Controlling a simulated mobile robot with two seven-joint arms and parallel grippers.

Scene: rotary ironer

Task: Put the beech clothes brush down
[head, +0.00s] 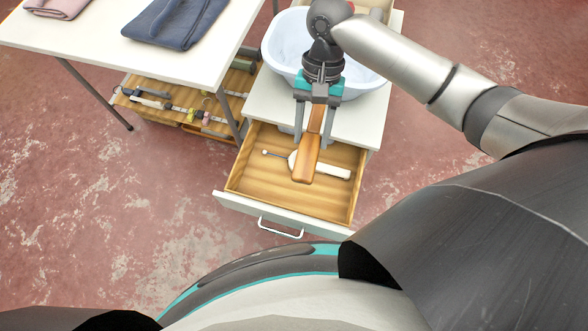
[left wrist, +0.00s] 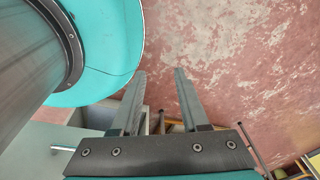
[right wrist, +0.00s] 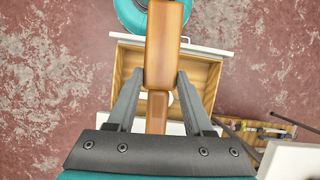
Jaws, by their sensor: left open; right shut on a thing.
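The beech clothes brush (head: 306,160) is an orange-brown wooden block with a narrower handle. My right gripper (head: 312,138) is shut on it at the handle and holds it over the open wooden drawer (head: 240,181). In the right wrist view the brush (right wrist: 164,45) points away between the fingers of my right gripper (right wrist: 156,85), with the drawer behind it. Whether the brush touches anything below cannot be told. My left gripper (left wrist: 158,85) shows only in the left wrist view, open and empty, with floor behind it.
A white tool with a thin blue-tipped rod (head: 333,171) lies in the drawer, partly hidden by the brush. A pale basin (head: 276,52) stands on the white cabinet behind. A white table (head: 100,50) with folded cloths is at left, above a low wooden tray of tools (head: 150,102).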

